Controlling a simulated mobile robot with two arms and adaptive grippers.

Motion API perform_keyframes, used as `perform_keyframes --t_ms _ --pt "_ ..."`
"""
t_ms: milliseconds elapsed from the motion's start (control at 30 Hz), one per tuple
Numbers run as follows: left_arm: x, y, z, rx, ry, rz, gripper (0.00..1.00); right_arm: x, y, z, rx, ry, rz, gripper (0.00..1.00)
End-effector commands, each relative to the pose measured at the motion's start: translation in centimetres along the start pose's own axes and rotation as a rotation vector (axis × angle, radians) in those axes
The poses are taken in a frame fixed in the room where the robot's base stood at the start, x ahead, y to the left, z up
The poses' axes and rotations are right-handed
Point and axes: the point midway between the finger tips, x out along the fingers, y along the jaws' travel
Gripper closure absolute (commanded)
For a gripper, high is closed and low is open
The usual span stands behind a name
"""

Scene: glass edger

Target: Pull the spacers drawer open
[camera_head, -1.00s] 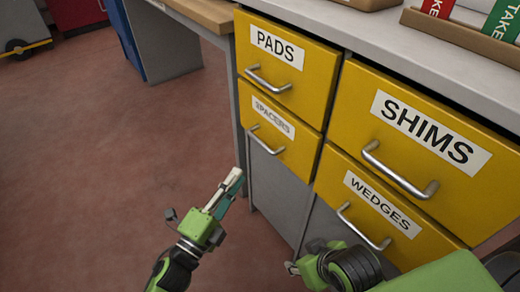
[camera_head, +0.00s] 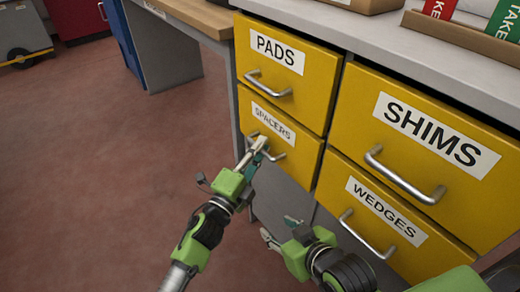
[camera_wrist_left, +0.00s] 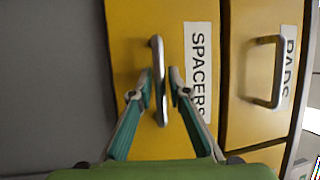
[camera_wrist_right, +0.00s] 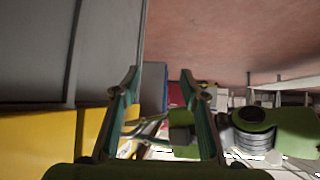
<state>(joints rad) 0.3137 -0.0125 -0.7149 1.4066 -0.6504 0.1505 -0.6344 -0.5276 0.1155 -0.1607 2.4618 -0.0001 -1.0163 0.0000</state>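The yellow spacers drawer (camera_head: 306,158) is below the pads drawer and looks shut, with its front level with its neighbours. Its silver bar handle (camera_head: 277,154) also shows in the left wrist view (camera_wrist_left: 158,95). My left gripper (camera_head: 260,146) is at this handle. In the left wrist view its fingertips (camera_wrist_left: 162,76) stand on either side of the bar, open, with small gaps visible; contact cannot be told. My right gripper (camera_head: 279,231) is low in front of the cabinet, empty and open in the right wrist view (camera_wrist_right: 159,78).
The pads drawer (camera_head: 315,79) is above, the shims drawer (camera_head: 360,100) and wedges drawer (camera_head: 335,187) to the right, all shut. A grey countertop (camera_head: 345,38) carries boxes. A wooden-topped bench (camera_head: 190,12) stands at left. The red floor (camera_head: 90,160) at left is clear.

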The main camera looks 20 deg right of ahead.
Motion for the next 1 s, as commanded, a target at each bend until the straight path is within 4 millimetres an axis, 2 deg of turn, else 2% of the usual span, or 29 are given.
perform_keyframes --t_ms 133,200,533,767,867,1000 --pt "0.0 0.0 0.0 0.0 0.0 0.0 0.86 0.0 0.0 0.0 0.0 0.0 0.0 0.6" --pt "0.0 0.0 0.0 0.0 0.0 0.0 1.0 0.0 0.0 0.0 0.0 -0.001 0.0 0.6" --pt "-0.5 -0.1 0.2 0.0 -0.001 0.002 1.0 -0.2 0.1 0.5 0.0 -0.027 0.001 0.6" --pt "-2.5 -0.6 1.1 0.0 -0.002 0.004 1.0 -2.0 0.6 5.6 0.005 -0.252 0.013 0.6" --pt "-4.0 -1.0 1.7 0.0 -0.003 0.005 1.0 -3.8 1.0 8.7 0.009 -0.397 0.022 0.6" --pt "-6.5 -1.5 2.7 0.001 -0.003 0.006 1.0 -7.4 1.5 13.2 0.017 -0.618 0.032 0.6"
